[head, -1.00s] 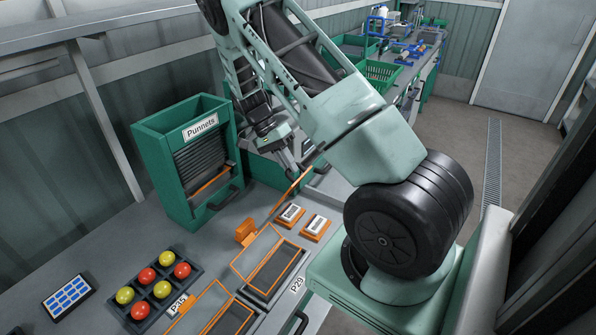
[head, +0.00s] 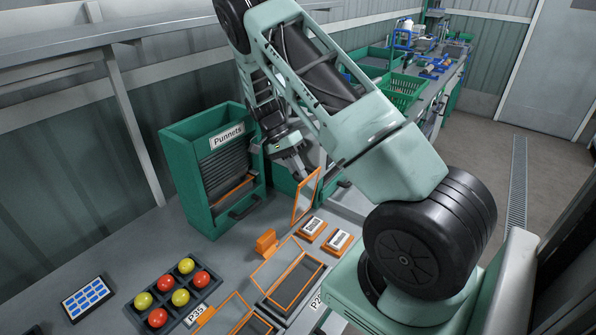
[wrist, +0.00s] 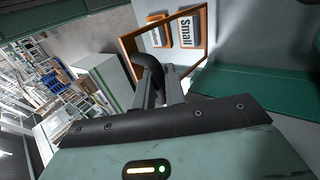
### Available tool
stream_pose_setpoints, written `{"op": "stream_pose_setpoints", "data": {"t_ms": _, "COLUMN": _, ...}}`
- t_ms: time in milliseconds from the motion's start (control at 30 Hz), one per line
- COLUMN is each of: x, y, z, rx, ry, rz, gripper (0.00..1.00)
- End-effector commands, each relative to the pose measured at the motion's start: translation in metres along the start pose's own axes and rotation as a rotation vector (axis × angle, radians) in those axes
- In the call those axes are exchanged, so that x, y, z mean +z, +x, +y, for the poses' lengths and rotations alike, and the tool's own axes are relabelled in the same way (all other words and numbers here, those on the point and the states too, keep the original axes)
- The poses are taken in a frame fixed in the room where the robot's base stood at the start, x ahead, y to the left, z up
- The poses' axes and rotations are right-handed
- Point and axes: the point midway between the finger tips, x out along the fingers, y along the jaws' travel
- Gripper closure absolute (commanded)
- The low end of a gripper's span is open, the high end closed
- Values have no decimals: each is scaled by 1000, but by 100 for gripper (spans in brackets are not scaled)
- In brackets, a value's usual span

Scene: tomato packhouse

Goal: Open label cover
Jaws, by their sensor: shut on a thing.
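The label cover (head: 294,207) is an orange frame with a clear pane; it stands raised and tilted at the back of the bench, beside two label blocks. In the wrist view the cover's frame (wrist: 128,48) lies just beyond the fingertips, and two white labels (wrist: 187,32), one reading "Small", show inside it. My gripper (head: 303,172) is at the cover's upper edge. In the wrist view my gripper (wrist: 160,85) is shut on a dark curved piece, seemingly the cover's handle. The exact contact is partly hidden by the fingers.
The label blocks (head: 313,226) sit on orange bases. A green Punnets dispenser (head: 185,150) stands at the left. Orange-framed trays (head: 285,275), an orange holder (head: 267,242), a tray of red and yellow tomatoes (head: 165,318) and a blue-buttoned panel (head: 87,297) occupy the bench.

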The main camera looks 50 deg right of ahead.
Motion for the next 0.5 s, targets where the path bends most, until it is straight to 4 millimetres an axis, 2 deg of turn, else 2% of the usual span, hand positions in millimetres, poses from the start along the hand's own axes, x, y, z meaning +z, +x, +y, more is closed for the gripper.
{"op": "stream_pose_setpoints", "data": {"t_ms": 33, "x": 3, "y": 5, "z": -2, "rx": 3, "ry": -3, "rz": -5, "gripper": 85}}
{"op": "stream_pose_setpoints", "data": {"t_ms": 100, "x": 2, "y": 5, "z": -2, "rx": 3, "ry": -3, "rz": -4, "gripper": 66}}
{"op": "stream_pose_setpoints", "data": {"t_ms": 367, "x": 1, "y": 2, "z": 0, "rx": 2, "ry": 0, "rz": -2, "gripper": 66}}
{"op": "stream_pose_setpoints", "data": {"t_ms": 500, "x": 0, "y": -6, "z": -2, "rx": -1, "ry": 0, "rz": 0, "gripper": 66}}
